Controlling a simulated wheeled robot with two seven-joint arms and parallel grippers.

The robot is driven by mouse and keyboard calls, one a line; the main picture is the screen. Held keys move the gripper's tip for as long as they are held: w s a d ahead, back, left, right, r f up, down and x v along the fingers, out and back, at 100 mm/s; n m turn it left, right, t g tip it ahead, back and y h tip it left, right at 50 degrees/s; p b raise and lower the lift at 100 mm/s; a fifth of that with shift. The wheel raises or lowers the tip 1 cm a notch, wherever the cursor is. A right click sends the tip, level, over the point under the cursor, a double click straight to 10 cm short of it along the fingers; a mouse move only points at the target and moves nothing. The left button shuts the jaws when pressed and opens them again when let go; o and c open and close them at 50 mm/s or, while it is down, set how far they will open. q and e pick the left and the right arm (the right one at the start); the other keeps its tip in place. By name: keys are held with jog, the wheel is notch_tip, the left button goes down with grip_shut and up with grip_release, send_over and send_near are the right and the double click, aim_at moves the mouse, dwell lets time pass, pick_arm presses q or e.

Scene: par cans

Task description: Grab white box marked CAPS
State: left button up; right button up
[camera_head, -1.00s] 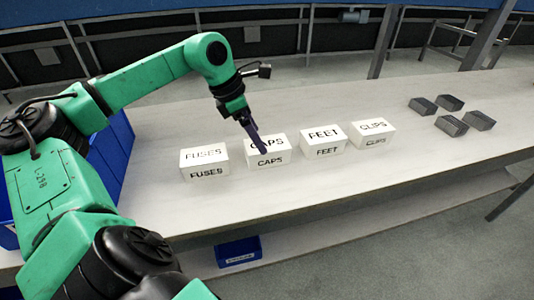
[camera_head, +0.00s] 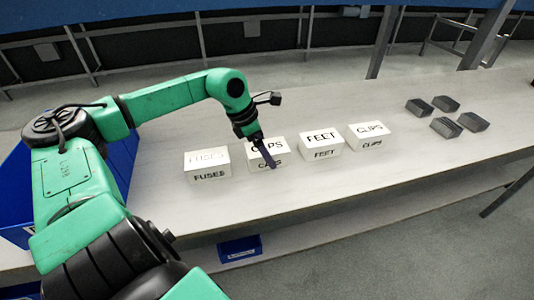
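The white box marked CAPS (camera_head: 281,149) stands on the long pale table, second from the left in a row of white boxes. My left gripper (camera_head: 271,164) points down at it, and its dark fingers cover part of the lettering on the top and front. The fingers appear as one narrow dark shape, so I cannot tell whether they are open or shut. I also cannot tell whether they touch the box or hang in front of it. My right gripper is not in view.
A white FUSES box (camera_head: 208,166) stands close on the left; FEET (camera_head: 322,142) and CLIPS (camera_head: 368,136) boxes stand on the right. Several dark grey blocks (camera_head: 446,103) lie further right. A blue bin (camera_head: 17,200) is at the left. The table's front strip (camera_head: 330,185) is clear.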

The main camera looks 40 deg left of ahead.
pick_arm(q)
jog(key=shift+f, duration=0.25)
jog(key=c, duration=1.3)
jog(key=shift+r, duration=0.1)
